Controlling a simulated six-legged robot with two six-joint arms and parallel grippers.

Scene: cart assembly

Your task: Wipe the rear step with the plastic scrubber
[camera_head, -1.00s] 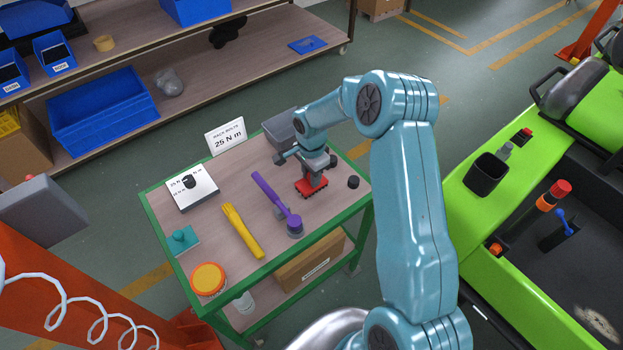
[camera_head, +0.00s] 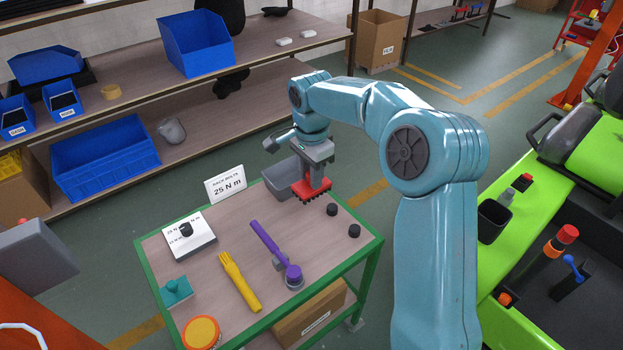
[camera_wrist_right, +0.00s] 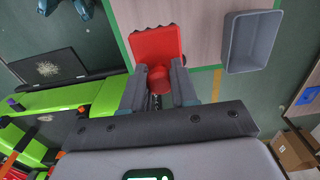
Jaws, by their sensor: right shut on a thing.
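The red plastic scrubber (camera_head: 312,192) with dark bristles is held in my right gripper (camera_head: 318,176), above the far right part of the green-framed table (camera_head: 220,230). In the right wrist view the scrubber (camera_wrist_right: 156,45) shows as a red plate with a round red grip between the fingers (camera_wrist_right: 159,88). The green cart stands at the right. A dark panel with a pale speckled patch (camera_wrist_right: 48,68), which looks like the rear step, shows in the right wrist view, apart from the scrubber. My left gripper is out of view.
Clear floor lies between table and cart body (camera_head: 525,222).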

